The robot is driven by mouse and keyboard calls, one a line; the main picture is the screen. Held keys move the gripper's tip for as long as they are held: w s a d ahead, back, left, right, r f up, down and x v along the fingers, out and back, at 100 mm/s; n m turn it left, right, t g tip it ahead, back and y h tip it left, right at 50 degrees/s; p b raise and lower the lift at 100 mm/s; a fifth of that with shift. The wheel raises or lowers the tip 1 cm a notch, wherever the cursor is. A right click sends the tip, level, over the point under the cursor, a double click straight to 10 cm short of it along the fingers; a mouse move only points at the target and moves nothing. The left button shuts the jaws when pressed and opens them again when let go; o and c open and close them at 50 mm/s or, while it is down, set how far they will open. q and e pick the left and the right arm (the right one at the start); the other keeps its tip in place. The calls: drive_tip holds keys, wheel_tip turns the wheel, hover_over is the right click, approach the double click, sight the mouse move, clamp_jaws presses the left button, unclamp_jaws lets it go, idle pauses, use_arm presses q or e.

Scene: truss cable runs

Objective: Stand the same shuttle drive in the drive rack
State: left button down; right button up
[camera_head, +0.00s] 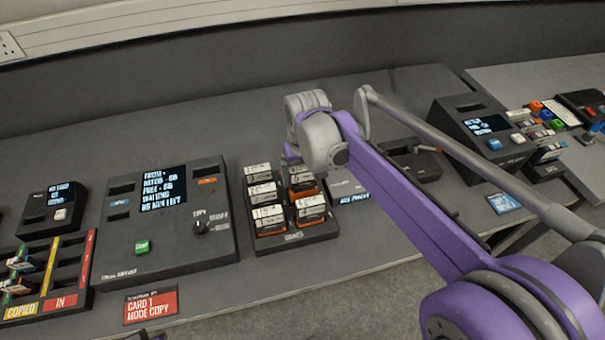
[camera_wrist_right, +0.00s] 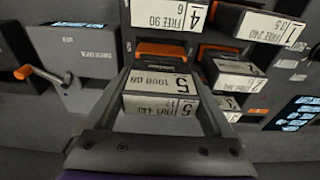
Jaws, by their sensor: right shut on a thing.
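The drive rack (camera_head: 292,238), a dark tray marked DRIVES, holds white-labelled drives in two columns. In the right wrist view my right gripper (camera_wrist_right: 168,84) is shut on a drive labelled 5, 1000 GB (camera_wrist_right: 158,82), one finger on each side. The held drive is upright, in line with the rack's right column as seen from the head. I cannot tell whether its base rests in a slot. In the head view my right gripper (camera_head: 291,155) is at the rack's rear, fingers mostly hidden by the wrist. Only a possible scrap of my left gripper (camera_head: 150,336) shows at the bottom edge.
A neighbouring drive labelled 4 (camera_wrist_right: 165,18) stands close to the held one. A console with a screen and knob (camera_head: 170,220) stands left of the rack. A unit with an orange-handled crank (camera_head: 412,160) is to the right. The bench behind the consoles is clear.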

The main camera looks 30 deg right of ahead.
sight(303, 167)
drive_tip(key=shift+f+b, duration=0.95)
drive_tip(key=shift+f, duration=1.2)
idle(2.1)
drive_tip(key=o, duration=1.5)
drive_tip(key=shift+r, duration=0.1)
drive_tip(key=shift+r+p, duration=2.85)
drive_tip(key=shift+r, duration=0.85)
